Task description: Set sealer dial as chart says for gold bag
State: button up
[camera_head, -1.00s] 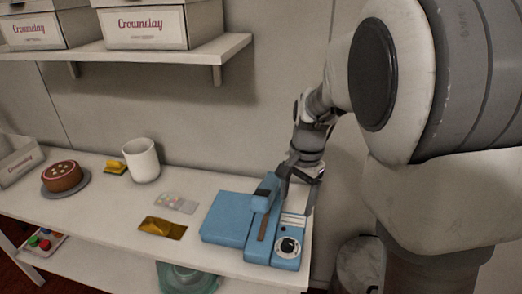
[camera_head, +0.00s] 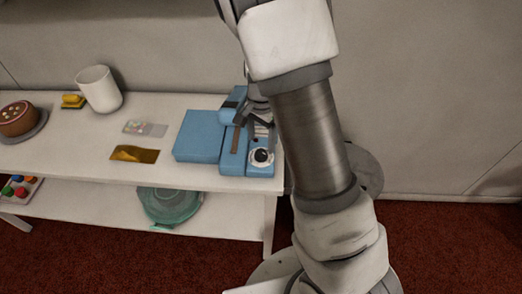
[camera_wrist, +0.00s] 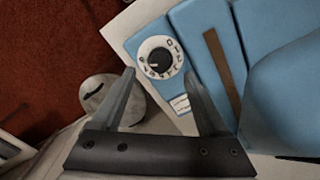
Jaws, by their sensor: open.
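The blue sealer (camera_head: 201,137) stands at the right end of the table. Its white dial (camera_head: 261,156) with a black knob is near the front right corner. In the wrist view, the dial (camera_wrist: 146,47) shows characters around its rim, and a light mark sits on the left of the knob. A small white label (camera_wrist: 181,104) with lines lies beside it; its text is too small to read. The gold bag (camera_head: 134,154) lies flat left of the sealer. My gripper (camera_wrist: 158,75) is open and empty above the dial, its fingertips either side of the knob's lower edge in view.
A clear bag with coloured bits (camera_head: 145,128) lies behind the gold bag. A white cup (camera_head: 99,90), a yellow item (camera_head: 73,101) and a brown cake (camera_head: 18,118) stand further left. A teal object (camera_head: 168,203) is on the lower shelf. The table front is clear.

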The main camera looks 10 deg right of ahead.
aim_at(261, 152)
notch_tip(261, 152, down, 5)
jog(key=shift+b, duration=0.3)
grip_shut()
jog(key=shift+n, duration=0.4)
jog(key=n+b, duration=0.1)
jog(key=n, duration=0.4)
jog(key=shift+b, duration=0.4)
jog(key=n+b, duration=0.1)
jog(key=n, duration=0.5)
dwell(0.3)
